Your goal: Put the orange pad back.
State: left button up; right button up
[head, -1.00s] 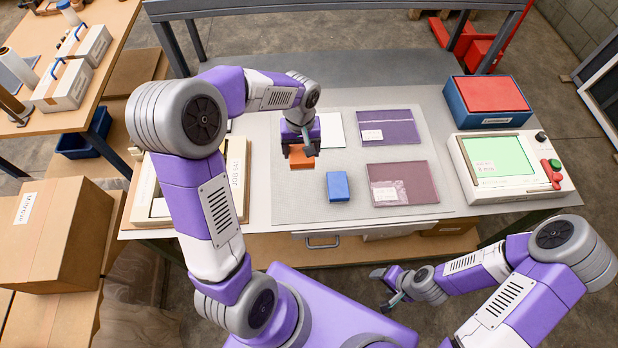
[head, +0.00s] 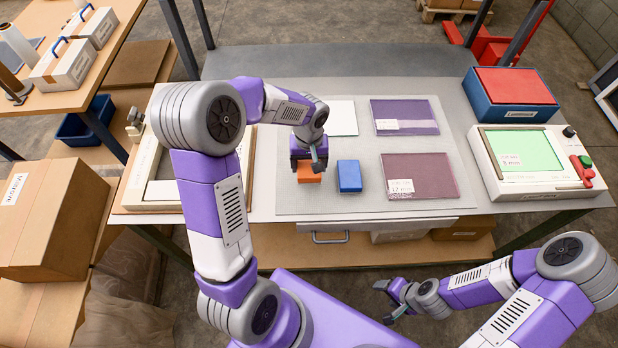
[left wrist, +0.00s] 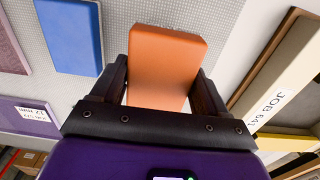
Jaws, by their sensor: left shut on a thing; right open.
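The orange pad (head: 309,176) is a small block held in my left gripper (head: 309,165), which is shut on it from two sides and points down over the grey mat (head: 320,205). In the left wrist view the orange pad (left wrist: 166,60) sits between the two dark fingers. Whether its underside touches the mat I cannot tell. The blue pad (head: 349,176) lies on the mat just right of the orange pad, with a gap between; it also shows in the left wrist view (left wrist: 70,35). My right gripper (head: 383,300) is open and empty, in front of the table.
A white sheet (head: 342,118), a purple pane (head: 405,115) and a mauve pane (head: 420,176) lie on the mat. A blue box with red top (head: 515,88) and a green-screened device (head: 530,155) stand right.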

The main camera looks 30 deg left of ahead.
pick_arm(q)
jog(key=shift+f+b, duration=0.45)
jog(key=shift+f, duration=2.35)
jog(key=shift+f, duration=0.2)
jog(key=o, duration=1.1)
jog(key=shift+r, duration=0.1)
jog(key=shift+r, duration=0.15)
notch_tip(320, 180, up, 12)
jog(key=shift+f+p, duration=0.1)
jog(key=shift+p, duration=1.05)
